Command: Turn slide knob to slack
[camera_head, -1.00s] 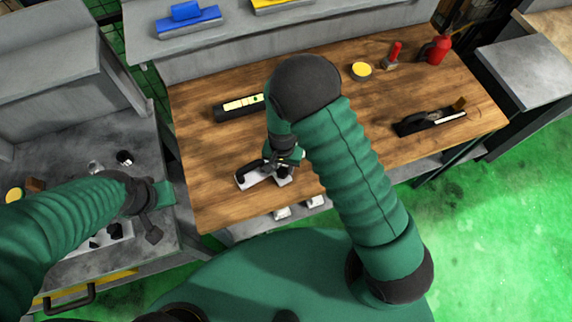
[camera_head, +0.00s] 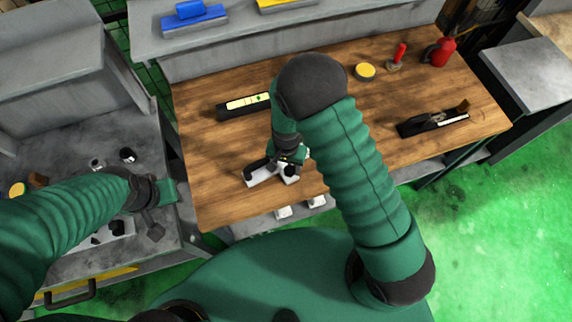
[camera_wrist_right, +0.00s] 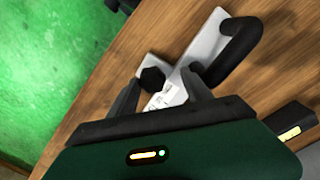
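A small device with a light metal base (camera_head: 262,178) and a black handle lies near the table's front edge. In the right wrist view its base (camera_wrist_right: 207,42), curved black handle (camera_wrist_right: 238,48) and round black knob (camera_wrist_right: 152,79) show clearly. My right gripper (camera_wrist_right: 160,88) is open over the device, its fingers apart. The knob is close to the left finger in that view; I cannot tell if they touch. In the head view my right gripper (camera_head: 289,162) is low over the device and partly hides it. My left gripper (camera_head: 165,192) is over the grey bench; its fingers are not clear.
The wooden table (camera_head: 400,160) has free room around the device. A black box with a yellow strip (camera_head: 248,102) lies behind it. A hand plane (camera_head: 433,121), yellow tin (camera_head: 365,71) and red bottle (camera_head: 440,52) are further right. Small parts clutter the grey bench (camera_head: 80,140).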

